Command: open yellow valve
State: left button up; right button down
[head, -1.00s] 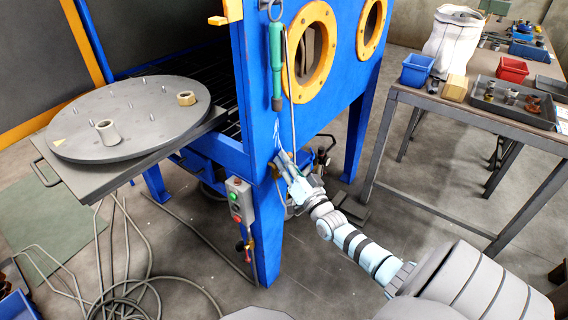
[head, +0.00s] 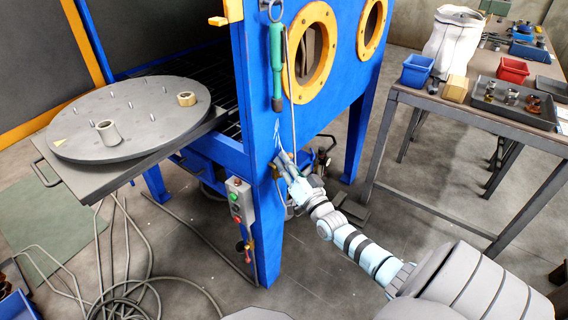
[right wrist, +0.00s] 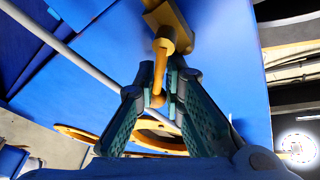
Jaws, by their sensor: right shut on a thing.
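The yellow valve (right wrist: 172,30) shows in the right wrist view on the blue cabinet wall, with its yellow lever (right wrist: 160,72) pointing down toward me. My right gripper (right wrist: 162,92) has its two teal-padded fingers closed around the lever's end. In the head view my right gripper (head: 282,163) is at the blue cabinet's corner post, above and to the right of the button box. The valve is mostly hidden there by the fingers. My left gripper is in no view.
The blue cabinet (head: 262,110) has orange-ringed portholes and a hanging green-handled tool (head: 276,65). A button box (head: 239,200) is on its post. A round grey turntable (head: 145,110) stands left. A workbench (head: 470,122) with bins is right. Hoses lie on the floor.

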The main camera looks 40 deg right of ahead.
jog(key=c, duration=1.7)
grip_release()
jog(key=shift+r, duration=0.5)
jog(key=shift+o, duration=0.9)
jog(key=shift+s+f, duration=0.1)
jog(key=shift+f, duration=0.05)
jog(key=v, duration=1.2)
